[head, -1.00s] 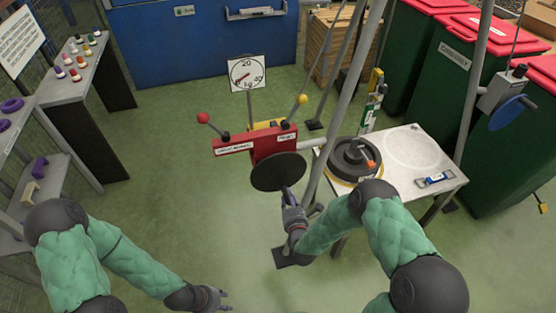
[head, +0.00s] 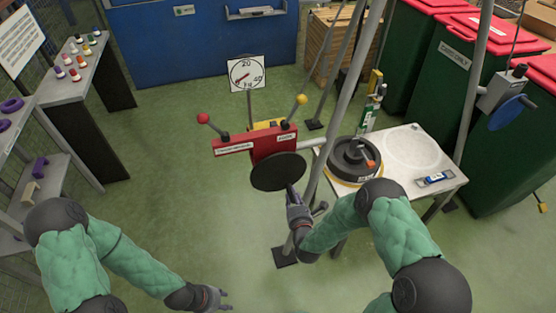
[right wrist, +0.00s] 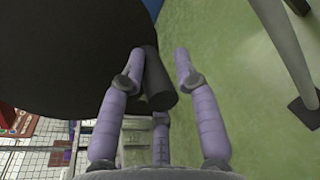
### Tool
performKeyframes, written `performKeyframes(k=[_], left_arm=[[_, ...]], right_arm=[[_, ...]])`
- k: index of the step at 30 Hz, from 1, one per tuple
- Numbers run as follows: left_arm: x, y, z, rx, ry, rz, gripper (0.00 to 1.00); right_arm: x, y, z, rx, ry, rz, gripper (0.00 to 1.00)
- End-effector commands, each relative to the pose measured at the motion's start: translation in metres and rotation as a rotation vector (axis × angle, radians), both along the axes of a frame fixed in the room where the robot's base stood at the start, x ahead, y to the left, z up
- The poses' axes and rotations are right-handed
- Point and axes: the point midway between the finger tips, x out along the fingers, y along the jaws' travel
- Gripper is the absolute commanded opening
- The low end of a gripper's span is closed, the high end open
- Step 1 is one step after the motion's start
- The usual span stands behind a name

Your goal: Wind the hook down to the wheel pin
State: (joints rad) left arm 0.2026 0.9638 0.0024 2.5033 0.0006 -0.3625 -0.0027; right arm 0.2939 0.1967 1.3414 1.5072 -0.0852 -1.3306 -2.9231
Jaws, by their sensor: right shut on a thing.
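A red box (head: 270,144) with a red-knobbed and a yellow-knobbed lever carries a black disc (head: 278,172). My right gripper (head: 292,194) is at the disc's lower right edge. In the right wrist view its lilac fingers (right wrist: 160,62) are around a short black handle (right wrist: 157,82) beside the disc (right wrist: 65,50); it is shut on this handle. My left gripper (head: 222,297) is low in the head view, empty, fingers apart. A dark wheel (head: 352,153) with an orange-red piece (head: 371,163) lies on the white table (head: 400,188). I cannot make out the hook with certainty.
Grey tripod legs (head: 345,95) stand between the red box and the table. A winch with a blue disc (head: 507,112) is on the right leg. A dial (head: 247,73) stands behind the box. Shelves (head: 65,85) line the left. The green floor before them is clear.

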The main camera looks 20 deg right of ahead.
Motion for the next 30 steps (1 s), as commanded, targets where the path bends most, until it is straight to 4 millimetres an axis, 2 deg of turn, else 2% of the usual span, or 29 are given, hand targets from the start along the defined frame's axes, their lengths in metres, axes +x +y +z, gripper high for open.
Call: performKeyframes(k=[1,15,26,27,30], left_arm=[[0.000,0.000,0.001,0.000,0.000,0.000,0.40],[0.000,0.000,0.005,0.000,0.000,0.000,0.40],[0.000,0.000,0.005,0.000,0.000,0.000,0.40],[0.000,0.000,0.005,0.000,0.000,0.000,0.40],[0.000,0.000,0.005,0.000,0.000,0.000,0.40]], right_arm=[[0.003,-0.005,0.005,-0.003,-0.012,-0.010,0.00],[0.005,-0.018,0.016,-0.005,-0.019,-0.010,0.00],[0.006,-0.020,0.018,-0.006,-0.021,-0.008,0.00],[0.006,-0.020,0.018,-0.006,-0.021,-0.008,0.36],[0.005,-0.020,0.017,-0.006,-0.020,-0.008,0.59]])
